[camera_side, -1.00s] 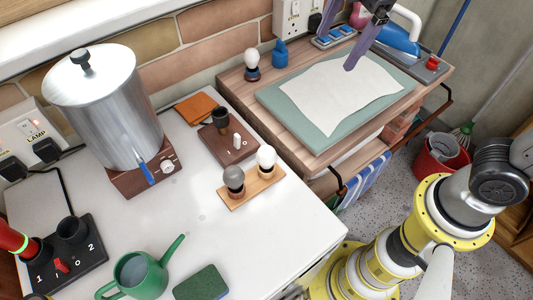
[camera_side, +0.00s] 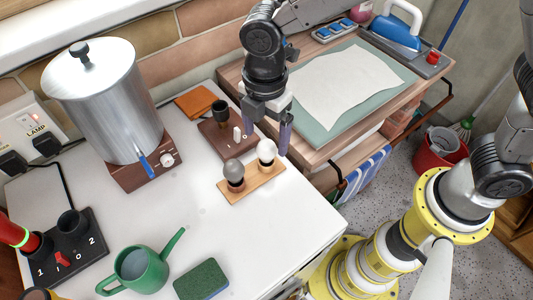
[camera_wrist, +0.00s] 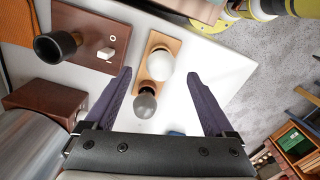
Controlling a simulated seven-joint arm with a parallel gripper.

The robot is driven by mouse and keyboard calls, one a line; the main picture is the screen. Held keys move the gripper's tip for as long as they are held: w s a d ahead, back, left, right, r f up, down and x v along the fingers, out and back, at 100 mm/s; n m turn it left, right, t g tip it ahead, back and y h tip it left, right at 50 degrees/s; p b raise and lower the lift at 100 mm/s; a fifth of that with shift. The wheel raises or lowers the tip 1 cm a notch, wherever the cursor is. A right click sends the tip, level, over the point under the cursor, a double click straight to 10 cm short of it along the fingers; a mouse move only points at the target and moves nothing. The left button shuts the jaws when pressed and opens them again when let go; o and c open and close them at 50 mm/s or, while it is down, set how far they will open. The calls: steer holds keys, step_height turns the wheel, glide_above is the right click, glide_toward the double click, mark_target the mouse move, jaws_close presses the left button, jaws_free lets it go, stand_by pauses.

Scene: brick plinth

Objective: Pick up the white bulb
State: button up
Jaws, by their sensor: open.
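The white bulb (camera_side: 266,149) stands upright in a small wooden holder (camera_side: 250,188) on the white top, beside a grey bulb (camera_side: 233,170). My gripper (camera_side: 266,135) is over the white bulb with its purple fingers pointing down. The fingers are open and nothing is held. In the wrist view the white bulb (camera_wrist: 159,67) lies between the two fingertips, and the grey bulb (camera_wrist: 145,105) lies nearer the palm. I cannot tell how much height is left between the fingertips and the bulb.
A dark red switch box (camera_side: 220,134) with a black socket stands just behind the holder. A steel pot (camera_side: 105,105) stands at left, a green watering can (camera_side: 138,270) and sponge (camera_side: 201,281) in front. The green board (camera_side: 335,130) with a white cloth (camera_side: 340,85) is at right.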

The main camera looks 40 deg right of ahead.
mark_target(267, 144)
steer(key=shift+d+f, duration=0.1)
steer(key=shift+f, duration=2.9)
jaws_close()
